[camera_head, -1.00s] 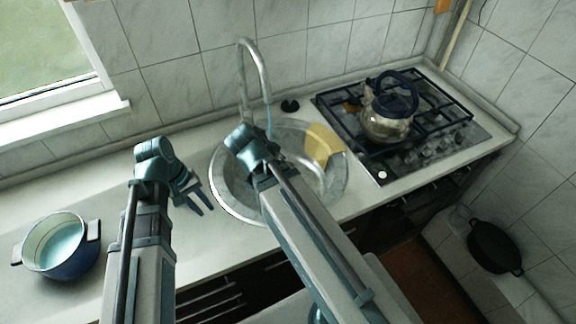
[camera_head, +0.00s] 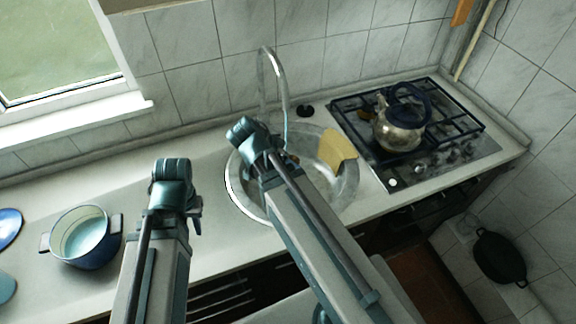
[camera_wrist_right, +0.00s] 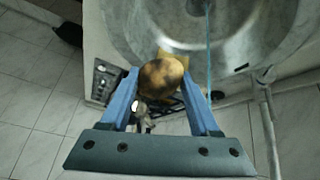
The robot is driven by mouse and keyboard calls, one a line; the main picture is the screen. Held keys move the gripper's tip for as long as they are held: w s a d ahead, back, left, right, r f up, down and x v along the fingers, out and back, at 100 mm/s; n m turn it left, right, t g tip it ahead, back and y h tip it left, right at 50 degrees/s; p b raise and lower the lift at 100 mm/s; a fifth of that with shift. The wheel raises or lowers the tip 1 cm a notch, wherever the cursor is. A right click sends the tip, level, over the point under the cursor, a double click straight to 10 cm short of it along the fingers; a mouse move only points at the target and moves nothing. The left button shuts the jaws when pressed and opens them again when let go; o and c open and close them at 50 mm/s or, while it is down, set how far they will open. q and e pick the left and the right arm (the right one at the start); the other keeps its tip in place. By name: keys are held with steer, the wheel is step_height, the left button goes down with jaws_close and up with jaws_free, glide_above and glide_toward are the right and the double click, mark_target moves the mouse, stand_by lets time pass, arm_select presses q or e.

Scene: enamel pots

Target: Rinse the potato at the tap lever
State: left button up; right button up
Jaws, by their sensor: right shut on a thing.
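The potato (camera_wrist_right: 162,78) is brown with dark patches. In the right wrist view my right gripper (camera_wrist_right: 164,88) is shut on it, over the steel sink (camera_wrist_right: 120,30). A thin blue water stream (camera_wrist_right: 208,60) runs to the right of the potato, apart from it in that view. In the head view the curved tap (camera_head: 266,75) stands behind the sink, with a dark knob, likely the tap lever (camera_head: 304,111), to its right. My right arm hides the potato there. My left gripper (camera_head: 195,222) is over the counter left of the sink; its fingers barely show.
A yellow cloth-like piece (camera_head: 338,150) lies at the sink's right side. A kettle (camera_head: 398,125) stands on the hob (camera_head: 450,150). A blue pot (camera_head: 95,255) is on the left counter, with a blue round thing (camera_head: 8,228) at the edge. A dark pan (camera_head: 498,257) is lower right.

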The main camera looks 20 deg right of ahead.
steer(key=w+d+f+b, duration=0.2)
steer(key=w+d, duration=0.2)
steer(key=w, duration=0.7)
steer(key=shift+f, duration=0.2)
steer(key=shift+d, duration=0.2)
stand_by(0.7)
steer(key=shift+s+d, duration=0.2)
steer(key=shift+d, duration=0.25)
steer(key=shift+a, duration=0.1)
steer(key=shift+w+a, duration=0.2)
steer(key=shift+a, duration=0.3)
stand_by(0.3)
steer(key=s+a, duration=0.2)
steer(key=s, duration=0.5)
steer(key=shift+s+a, duration=0.25)
steer(key=shift+a, duration=0.15)
steer(key=shift+r, duration=0.1)
stand_by(1.4)
